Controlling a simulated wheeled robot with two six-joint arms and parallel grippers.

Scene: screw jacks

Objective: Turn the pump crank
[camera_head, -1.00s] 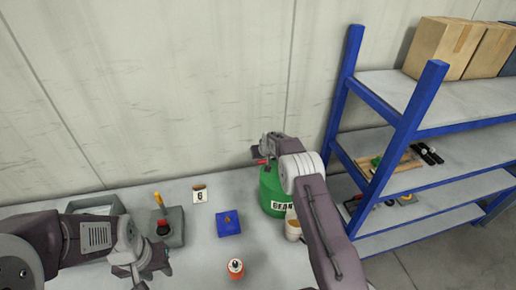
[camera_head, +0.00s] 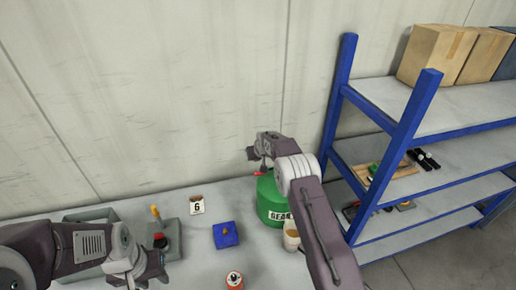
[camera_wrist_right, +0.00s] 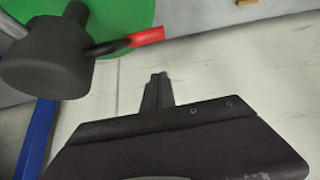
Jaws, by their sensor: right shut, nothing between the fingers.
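The green drum (camera_head: 270,195), labelled GEAR in part, stands near the wall on the bench. Its pump crank has a red handle (camera_head: 260,174). In the right wrist view the dark pump head (camera_wrist_right: 45,60) and the red crank handle (camera_wrist_right: 145,37) show beside the green drum top (camera_wrist_right: 110,20). My right gripper (camera_head: 252,154) is above the handle. In the right wrist view its fingers (camera_wrist_right: 157,82) are shut, empty and apart from the handle. My left gripper (camera_head: 150,278) is over the bench at lower left, its fingers spread and empty.
A beige cup (camera_head: 291,235) stands beside the drum. A blue block (camera_head: 226,235), a G card (camera_head: 197,205), an orange-white container (camera_head: 235,281) and a grey jack with yellow lever (camera_head: 170,240) stand leftward. A grey tray (camera_head: 90,216) is far left. A blue-framed shelf (camera_head: 400,130) is at right.

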